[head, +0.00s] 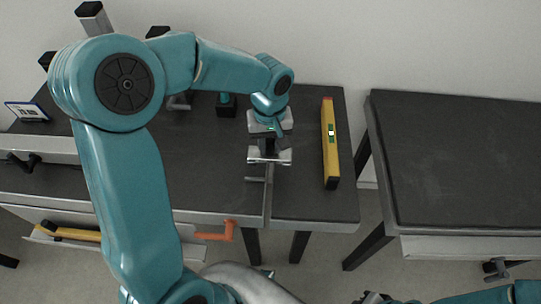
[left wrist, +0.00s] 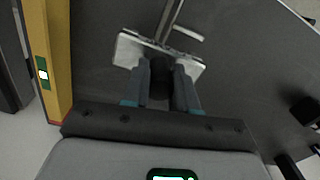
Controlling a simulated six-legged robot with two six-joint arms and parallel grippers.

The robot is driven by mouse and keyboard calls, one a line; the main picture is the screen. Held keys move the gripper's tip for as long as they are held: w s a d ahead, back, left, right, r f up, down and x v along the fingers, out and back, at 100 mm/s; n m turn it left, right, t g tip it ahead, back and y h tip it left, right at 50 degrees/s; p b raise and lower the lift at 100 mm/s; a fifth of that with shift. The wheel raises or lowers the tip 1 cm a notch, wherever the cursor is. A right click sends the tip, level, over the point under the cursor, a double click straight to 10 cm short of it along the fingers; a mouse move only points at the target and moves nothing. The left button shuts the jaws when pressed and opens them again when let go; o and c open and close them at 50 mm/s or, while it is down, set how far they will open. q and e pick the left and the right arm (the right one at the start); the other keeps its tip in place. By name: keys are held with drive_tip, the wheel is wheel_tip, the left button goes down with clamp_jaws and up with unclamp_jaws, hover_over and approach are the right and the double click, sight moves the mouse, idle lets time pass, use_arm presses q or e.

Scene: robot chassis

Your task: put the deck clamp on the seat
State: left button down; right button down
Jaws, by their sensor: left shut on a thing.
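My left gripper (head: 268,138) is above the dark workbench, right of its middle. In the left wrist view its fingers (left wrist: 163,88) are shut on a dark, rounded part, which I take to be the deck clamp (left wrist: 161,72). A pale metal plate (left wrist: 130,50) lies just past the fingertips and shows under the gripper in the head view (head: 284,157). I cannot tell whether the plate belongs to the clamp or is the seat, nor whether they touch. A small metal bar (head: 255,179) lies in front of the plate. My right gripper (head: 374,298) barely shows at the bottom edge.
A yellow spirit level (head: 330,145) lies right of my left gripper. A black block with a teal top (head: 227,105) stands behind left. An orange handle (head: 216,232) sticks out at the bench front. A second dark bench (head: 465,160) stands right, across a gap, with a clear top.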

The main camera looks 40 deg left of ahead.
sight(270, 157)
use_arm(q)
wheel_tip(270, 157, down, 5)
drive_tip(key=shift+w+f, duration=0.1)
idle(0.3)
drive_tip(key=shift+b, duration=0.35)
drive_tip(key=c, duration=0.9)
unclamp_jaws()
drive_tip(key=shift+d, duration=0.1)
